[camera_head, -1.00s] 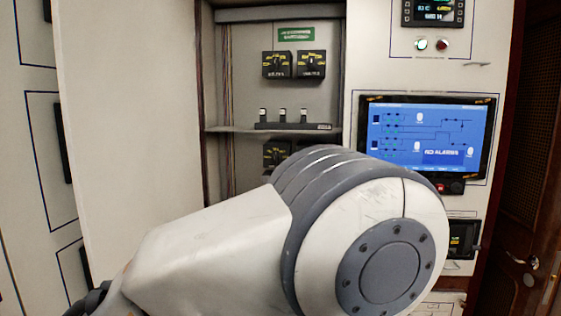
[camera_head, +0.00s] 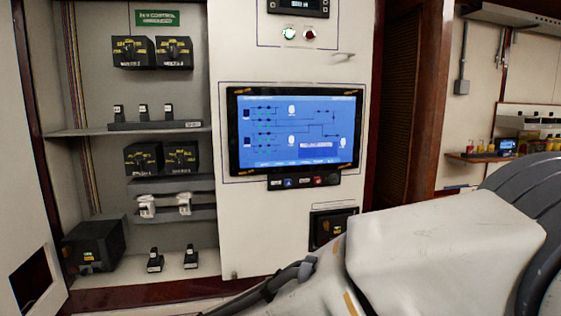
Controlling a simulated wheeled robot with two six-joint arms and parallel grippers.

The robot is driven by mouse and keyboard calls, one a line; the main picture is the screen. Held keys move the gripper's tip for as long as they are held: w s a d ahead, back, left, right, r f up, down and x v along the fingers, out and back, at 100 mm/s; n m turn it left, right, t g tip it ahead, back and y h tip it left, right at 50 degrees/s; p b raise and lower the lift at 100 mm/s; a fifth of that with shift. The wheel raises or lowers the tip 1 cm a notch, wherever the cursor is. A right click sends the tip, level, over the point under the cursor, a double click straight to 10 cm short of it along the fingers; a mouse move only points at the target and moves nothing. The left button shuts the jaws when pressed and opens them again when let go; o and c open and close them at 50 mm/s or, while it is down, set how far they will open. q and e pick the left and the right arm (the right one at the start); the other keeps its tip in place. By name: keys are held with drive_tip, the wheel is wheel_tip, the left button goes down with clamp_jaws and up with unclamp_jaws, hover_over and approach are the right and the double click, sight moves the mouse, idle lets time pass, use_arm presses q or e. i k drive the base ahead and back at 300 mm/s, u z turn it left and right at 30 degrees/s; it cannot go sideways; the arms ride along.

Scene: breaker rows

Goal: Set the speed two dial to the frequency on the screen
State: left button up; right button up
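The screen (camera_head: 293,130) is lit blue with a line diagram, set in the white panel at the centre. Its text is too small to read, so I cannot make out a frequency. In the open cabinet to its left are black dial units with yellow markings: an upper pair, left (camera_head: 133,52) and right (camera_head: 174,52), and a lower pair, left (camera_head: 143,158) and right (camera_head: 181,157). Their labels are blurred, so I cannot tell which is the speed two dial. Neither of my grippers shows; one of my arms covers the lower right.
Switches (camera_head: 143,112) stand on the middle shelf, with white-handled switches (camera_head: 164,205) below. A black box (camera_head: 94,246) and two small switches sit at the bottom. A black meter (camera_head: 331,228) is under the screen. The open cabinet door (camera_head: 20,110) is at left.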

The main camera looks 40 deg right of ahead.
sight(180, 162)
drive_tip(key=z, duration=1.35)
drive_tip(key=i, duration=1)
drive_tip(key=u, duration=1.75)
